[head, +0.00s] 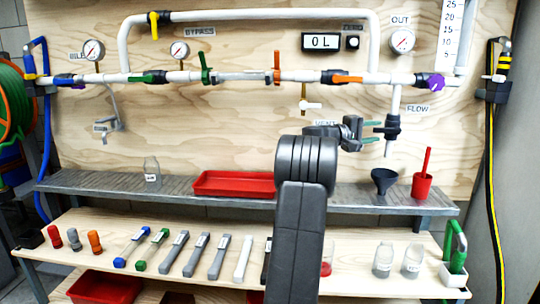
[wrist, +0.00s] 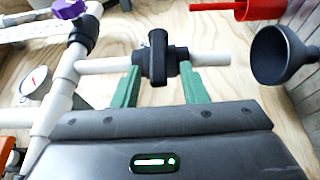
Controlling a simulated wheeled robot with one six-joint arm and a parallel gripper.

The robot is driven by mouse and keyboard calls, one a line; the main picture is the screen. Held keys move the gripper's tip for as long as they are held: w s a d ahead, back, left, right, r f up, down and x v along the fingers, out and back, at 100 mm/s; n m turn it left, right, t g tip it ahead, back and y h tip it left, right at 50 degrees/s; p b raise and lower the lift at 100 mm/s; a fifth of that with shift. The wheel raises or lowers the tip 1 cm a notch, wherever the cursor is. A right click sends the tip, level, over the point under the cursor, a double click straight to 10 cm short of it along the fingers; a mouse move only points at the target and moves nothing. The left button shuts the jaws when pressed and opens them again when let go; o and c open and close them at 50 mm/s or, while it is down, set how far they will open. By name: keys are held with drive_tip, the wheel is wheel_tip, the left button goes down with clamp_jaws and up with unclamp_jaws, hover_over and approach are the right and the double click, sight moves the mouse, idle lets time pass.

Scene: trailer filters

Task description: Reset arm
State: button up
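My gripper (head: 374,131) is at the right side of the pipe panel in the head view, its two green fingers pointing right toward a black valve (head: 392,128) on the white drain pipe above the grey shelf. In the wrist view my gripper (wrist: 160,80) has its fingers spread, one on each side of the black valve (wrist: 157,58) with its upright handle. Gaps show between the fingers and the valve; contact cannot be made out. Nothing is held. My arm rises from the bottom of the head view and bends toward the panel.
Below the valve, a black funnel (head: 384,178) and a red cup (head: 423,178) stand on the grey shelf (head: 120,184), with a red tray (head: 234,183) further left. Several filters and bottles line the lower wooden shelf (head: 150,221). White pipes with gauges cross the panel.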

sight(382, 130)
drive_tip(key=x, duration=0.4)
drive_tip(key=shift+d, duration=0.35)
drive_tip(key=shift+r, duration=0.1)
drive_tip(key=shift+w+a, duration=0.1)
drive_tip(key=shift+a, duration=0.05)
